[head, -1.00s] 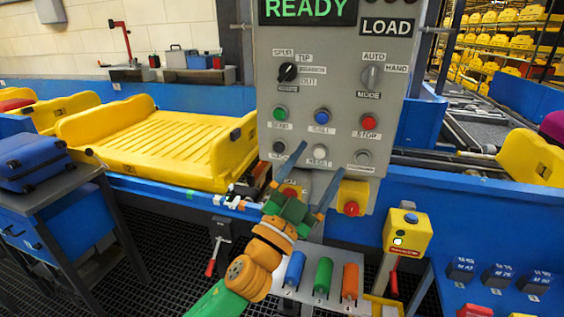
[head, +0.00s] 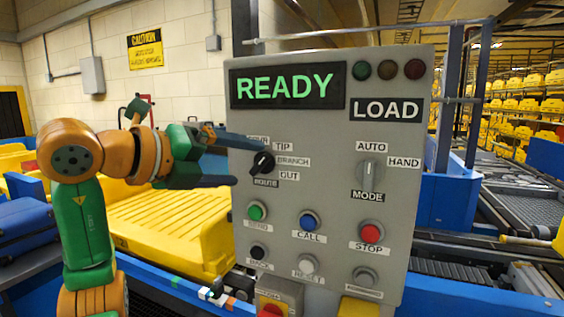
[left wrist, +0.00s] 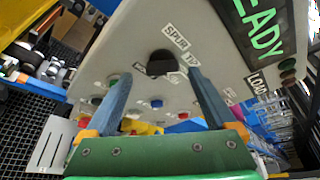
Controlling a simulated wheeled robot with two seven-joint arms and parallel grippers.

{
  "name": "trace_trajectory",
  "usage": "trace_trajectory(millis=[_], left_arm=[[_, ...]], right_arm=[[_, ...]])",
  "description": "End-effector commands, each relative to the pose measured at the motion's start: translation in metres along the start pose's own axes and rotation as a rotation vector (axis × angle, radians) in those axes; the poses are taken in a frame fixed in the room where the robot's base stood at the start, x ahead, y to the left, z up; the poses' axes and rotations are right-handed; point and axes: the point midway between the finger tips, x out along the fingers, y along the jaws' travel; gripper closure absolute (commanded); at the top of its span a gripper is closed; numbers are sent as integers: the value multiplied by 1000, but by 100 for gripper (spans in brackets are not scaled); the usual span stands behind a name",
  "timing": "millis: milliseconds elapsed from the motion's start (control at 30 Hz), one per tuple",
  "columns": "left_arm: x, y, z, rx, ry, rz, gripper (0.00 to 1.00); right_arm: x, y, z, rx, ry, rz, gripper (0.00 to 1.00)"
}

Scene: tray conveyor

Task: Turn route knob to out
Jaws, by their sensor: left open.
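The black route knob (head: 262,163) is on the upper left of the grey control panel (head: 330,210). Labels SPUR, TIP, BRANCH and OUT stand around it; I cannot tell for sure which one it points to. My left gripper (head: 248,164) is open, its two fingers reaching in from the left toward the knob. In the left wrist view, the knob (left wrist: 164,62) shows ahead, between the two spread fingertips (left wrist: 158,75). I see no grip on it, and contact cannot be told. My right gripper is not in view.
The grey mode knob (head: 370,177) is to the right. Green, blue and red buttons (head: 370,233) sit below, with several more under them. The display (head: 287,88) reads READY and a sign reads LOAD. A yellow tray (head: 175,225) lies on the conveyor behind, left.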

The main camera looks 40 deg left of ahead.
Motion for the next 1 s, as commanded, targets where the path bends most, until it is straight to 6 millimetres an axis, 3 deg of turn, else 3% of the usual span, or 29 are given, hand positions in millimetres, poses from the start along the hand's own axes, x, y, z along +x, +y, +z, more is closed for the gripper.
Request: trace_trajectory(millis=[300,600,900,1000], left_arm=[[58,-1,-2,3,8,0,10],[65,-1,-2,6,5,-2,10],[65,-1,-2,6,5,-3,91],[65,-1,-2,7,5,-2,96]], right_arm=[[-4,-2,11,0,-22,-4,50],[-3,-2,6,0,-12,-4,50],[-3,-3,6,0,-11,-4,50],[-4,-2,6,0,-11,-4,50]])
